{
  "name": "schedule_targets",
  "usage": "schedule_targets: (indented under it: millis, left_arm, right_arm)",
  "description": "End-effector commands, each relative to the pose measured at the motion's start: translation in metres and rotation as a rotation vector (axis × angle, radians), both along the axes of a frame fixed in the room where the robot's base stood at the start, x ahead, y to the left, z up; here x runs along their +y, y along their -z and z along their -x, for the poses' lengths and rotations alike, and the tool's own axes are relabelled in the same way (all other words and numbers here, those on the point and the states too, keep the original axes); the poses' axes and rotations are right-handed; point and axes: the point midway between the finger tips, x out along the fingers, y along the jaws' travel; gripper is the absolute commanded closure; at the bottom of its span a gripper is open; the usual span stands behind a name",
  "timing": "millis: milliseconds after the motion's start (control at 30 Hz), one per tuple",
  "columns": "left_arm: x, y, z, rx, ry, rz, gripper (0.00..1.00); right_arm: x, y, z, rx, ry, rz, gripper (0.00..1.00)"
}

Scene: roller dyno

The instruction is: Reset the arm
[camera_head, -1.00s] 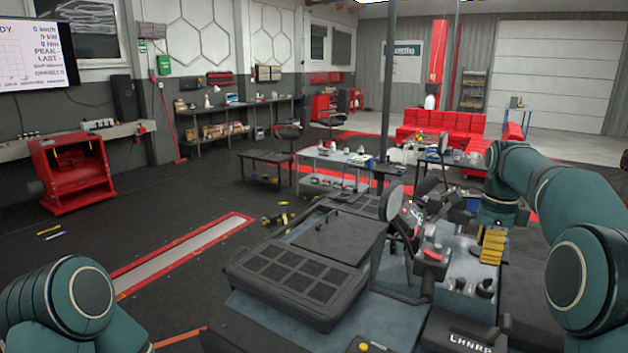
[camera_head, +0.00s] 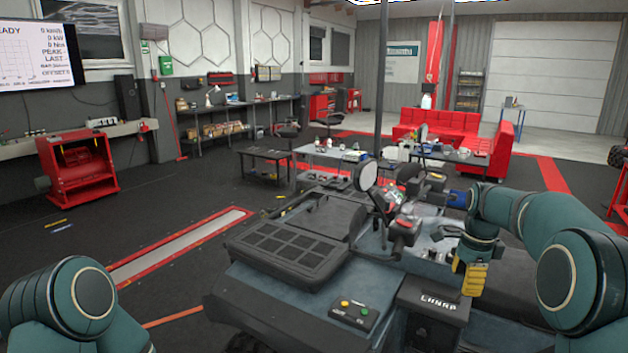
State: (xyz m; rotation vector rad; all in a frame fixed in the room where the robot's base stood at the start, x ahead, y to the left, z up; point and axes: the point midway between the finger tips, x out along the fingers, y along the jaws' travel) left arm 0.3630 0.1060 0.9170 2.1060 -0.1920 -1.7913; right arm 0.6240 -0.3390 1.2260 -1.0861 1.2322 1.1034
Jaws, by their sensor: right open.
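My right arm comes in from the right edge, bent at the elbow and hanging down. My right gripper (camera_head: 468,277), with yellow fingers, is open and points down beside the dark seat and console of the vehicle (camera_head: 270,295). I see nothing between its fingers. My left arm shows only as a teal joint at the bottom left; its gripper is out of view.
A round mirror (camera_head: 365,177) rises from the vehicle. Behind are a low trolley (camera_head: 330,158) and a red sofa (camera_head: 500,150).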

Motion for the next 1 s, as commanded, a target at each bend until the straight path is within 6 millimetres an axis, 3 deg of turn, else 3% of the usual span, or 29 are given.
schedule_targets:
  millis: [33,167,267,400,500,600,700,800,1000]
  left_arm:
    - [0.000,0.009,0.000,0.000,0.000,-0.001,0.58]
    - [-0.001,0.022,0.000,0.001,0.000,-0.002,0.58]
    - [-0.001,0.035,0.001,0.004,0.001,-0.004,0.58]
    - [-0.002,0.054,0.002,0.007,0.001,-0.005,0.58]
    - [-0.002,0.068,0.002,0.008,0.002,-0.007,0.58]
    - [-0.002,0.082,0.003,0.010,0.002,-0.008,0.58]
    - [-0.003,0.093,0.004,0.012,0.003,-0.009,0.58]
    - [-0.003,0.101,0.004,0.013,0.003,-0.010,0.58]
    - [-0.004,0.108,0.004,0.013,0.004,-0.011,0.58]
  right_arm:
    - [0.008,0.035,0.001,0.003,-0.064,-0.011,0.50]
    - [0.034,0.114,0.007,-0.026,-0.266,-0.039,0.50]
    - [0.062,0.183,0.022,-0.058,-0.450,-0.063,0.50]
    - [0.107,0.274,0.061,-0.120,-0.719,-0.093,0.50]
    - [0.141,0.329,0.101,-0.174,-0.910,-0.110,0.50]
    - [0.174,0.371,0.147,-0.234,-1.095,-0.119,0.50]
    - [0.201,0.398,0.192,-0.293,-1.257,-0.118,0.50]
    - [0.220,0.412,0.228,-0.343,-1.385,-0.109,0.50]
    - [0.236,0.417,0.264,-0.398,-1.513,-0.089,0.50]
